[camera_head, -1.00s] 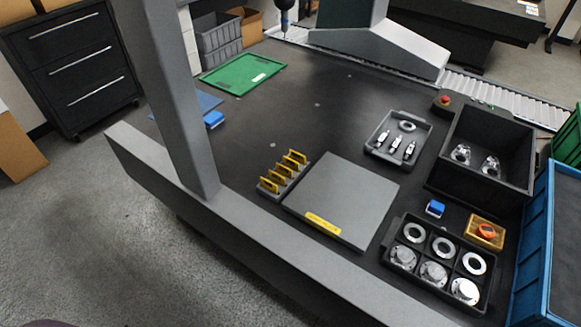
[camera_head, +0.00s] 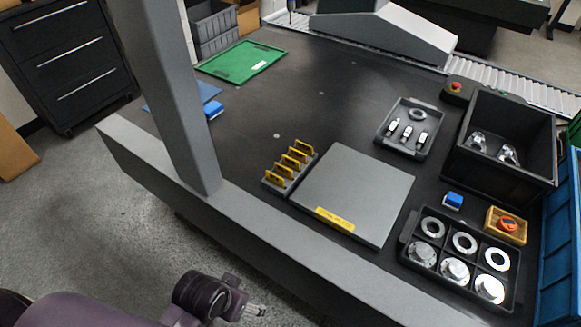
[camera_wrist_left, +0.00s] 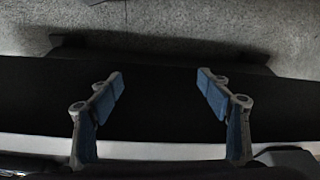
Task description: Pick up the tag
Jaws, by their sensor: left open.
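Several yellow tags (camera_head: 290,159) stand upright in a row of slots in a small grey rack (camera_head: 271,180) near the front of the dark table. A flat yellow label (camera_head: 335,219) also lies on the front edge of the grey plate beside the rack. My left gripper (camera_head: 256,310) is at the bottom of the head view, in front of the table and well short of the rack. In the left wrist view, its two blue-padded fingers (camera_wrist_left: 160,88) are wide apart with nothing between them. My right gripper is not in view.
A grey column (camera_head: 170,100) and front beam (camera_head: 250,220) stand between my left arm and the tabletop. Right of the grey plate (camera_head: 360,185) are a parts tray (camera_head: 408,240), a blue block (camera_head: 453,200) and a black bin (camera_head: 505,140). The table's middle is clear.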

